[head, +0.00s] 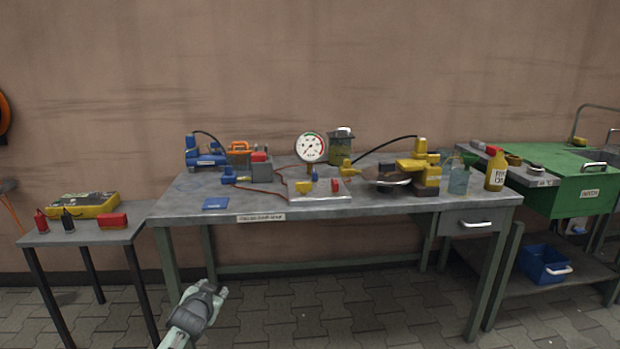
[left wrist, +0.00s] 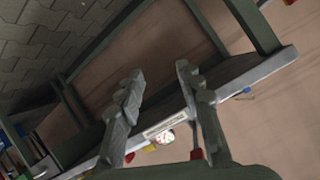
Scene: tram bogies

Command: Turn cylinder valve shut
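A round pressure gauge (head: 311,147) stands at the middle of the grey workbench (head: 240,205). In front of it is a pale plate (head: 325,195) with small yellow (head: 305,187) and red (head: 335,185) fittings. A yellow fitting (head: 346,168) with a black hose stands to its right, and a blue fitting (head: 229,175) to its left. I cannot tell which part is the cylinder valve. My left gripper (head: 221,291) is low in front of the bench, away from these parts. In the left wrist view its fingers (left wrist: 159,70) are apart with nothing between them. My right gripper is not in view.
A blue device (head: 205,152), a yellow machine (head: 427,175) and a yellow bottle (head: 495,170) stand on the bench. The bench's front edge lies between gripper and fittings.

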